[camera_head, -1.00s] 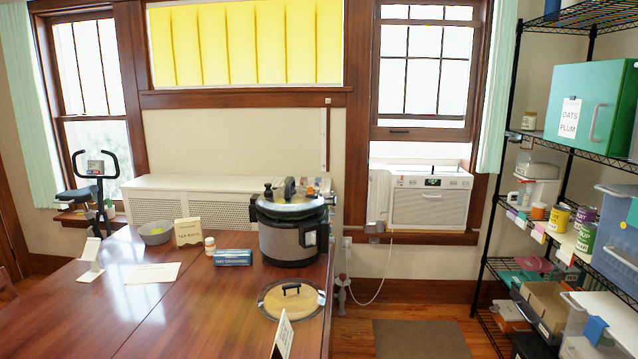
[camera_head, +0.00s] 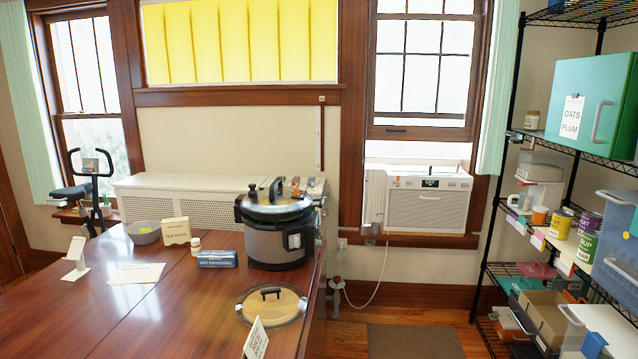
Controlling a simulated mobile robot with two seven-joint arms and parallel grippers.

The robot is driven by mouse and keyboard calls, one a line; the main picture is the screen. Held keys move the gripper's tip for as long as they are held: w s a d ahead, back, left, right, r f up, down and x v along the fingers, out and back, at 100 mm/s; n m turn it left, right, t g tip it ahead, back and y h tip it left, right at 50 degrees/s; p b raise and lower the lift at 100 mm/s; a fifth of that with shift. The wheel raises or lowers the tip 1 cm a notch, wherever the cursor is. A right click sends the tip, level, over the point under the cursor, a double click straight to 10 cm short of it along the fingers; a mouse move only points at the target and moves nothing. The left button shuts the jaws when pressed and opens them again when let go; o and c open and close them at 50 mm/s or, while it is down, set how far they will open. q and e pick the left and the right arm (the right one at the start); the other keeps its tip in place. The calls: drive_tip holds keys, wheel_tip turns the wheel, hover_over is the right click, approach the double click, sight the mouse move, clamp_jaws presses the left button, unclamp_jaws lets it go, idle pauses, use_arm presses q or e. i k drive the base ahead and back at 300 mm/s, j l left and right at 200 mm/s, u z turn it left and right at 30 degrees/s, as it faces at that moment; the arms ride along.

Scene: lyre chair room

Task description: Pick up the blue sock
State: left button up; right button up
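A small blue cloth-like item (camera_head: 594,344) hangs at the edge of a white bin (camera_head: 612,322) at the lower right, low on the wire shelf. It may be the blue sock, but it is too small and too near the frame's edge to tell. No other sock shows. Neither of my grippers is in view.
A wooden table (camera_head: 110,315) fills the lower left, bearing a pressure cooker (camera_head: 279,235), a round lid (camera_head: 271,305) and small boxes. A black wire shelf (camera_head: 489,255) stands at right with a teal cabinet (camera_head: 590,105). Floor with a mat (camera_head: 415,341) is open between them.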

sight(310, 181)
drive_tip(key=i+l, duration=0.15)
drive_tip(key=l, duration=0.15)
drive_tip(key=i+l, duration=0.15)
drive_tip(key=i+l+u, duration=0.1)
drive_tip(key=l, duration=0.3)
drive_tip(key=i+l+u, duration=0.4)
drive_tip(key=i+l, duration=2.05)
drive_tip(key=i, duration=0.15)
